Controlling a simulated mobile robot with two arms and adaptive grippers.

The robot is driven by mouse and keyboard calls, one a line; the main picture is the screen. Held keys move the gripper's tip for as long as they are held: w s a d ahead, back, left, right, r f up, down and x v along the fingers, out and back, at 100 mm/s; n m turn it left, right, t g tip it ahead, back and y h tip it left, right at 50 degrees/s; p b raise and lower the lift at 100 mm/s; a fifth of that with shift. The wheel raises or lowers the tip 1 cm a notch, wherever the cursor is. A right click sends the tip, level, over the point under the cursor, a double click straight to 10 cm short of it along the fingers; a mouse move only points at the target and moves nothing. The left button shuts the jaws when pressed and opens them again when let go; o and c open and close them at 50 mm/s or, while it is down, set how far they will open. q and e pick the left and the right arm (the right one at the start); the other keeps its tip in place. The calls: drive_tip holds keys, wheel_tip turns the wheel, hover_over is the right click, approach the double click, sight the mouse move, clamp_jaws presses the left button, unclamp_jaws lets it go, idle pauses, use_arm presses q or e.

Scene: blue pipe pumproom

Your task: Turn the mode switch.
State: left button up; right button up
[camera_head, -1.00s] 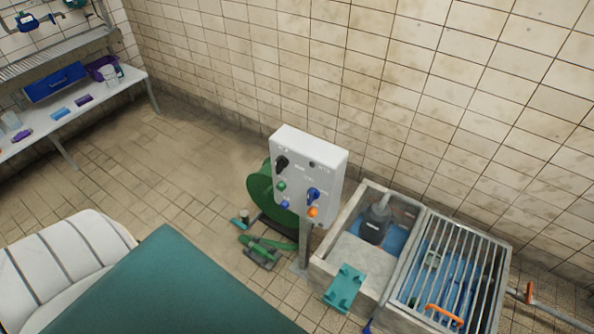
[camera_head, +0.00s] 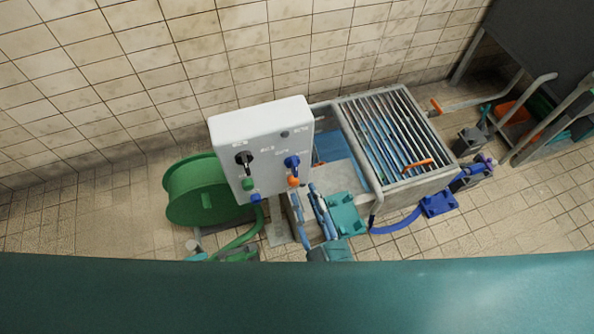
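A white control panel (camera_head: 268,132) stands upright on a post. It carries a black rotary switch (camera_head: 244,160) on the left and a blue rotary switch (camera_head: 292,163) on the right. Its labels are too small to read, so I cannot tell which is the mode switch. Small green (camera_head: 248,184), blue (camera_head: 255,197) and orange (camera_head: 293,181) knobs sit below them. My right gripper (camera_head: 306,191) is below the panel's right side, its two slim blue-grey fingers apart and empty. It appears clear of the switches. My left gripper is not in view.
A green hose reel (camera_head: 196,190) stands behind the panel's left side. A grated basin (camera_head: 395,137) is to the right, with a teal piece (camera_head: 346,214) at its front. A blue hose (camera_head: 398,222) lies on the tiled floor. Floor at the far left is clear.

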sight(294, 166)
drive_tip(key=x, duration=0.8)
drive_tip(key=shift+w+p, duration=0.25)
drive_tip(key=shift+p, duration=0.1)
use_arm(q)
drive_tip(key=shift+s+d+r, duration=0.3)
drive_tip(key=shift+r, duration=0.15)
use_arm(e)
drive_tip(key=shift+d+f, duration=0.1)
clamp_jaws()
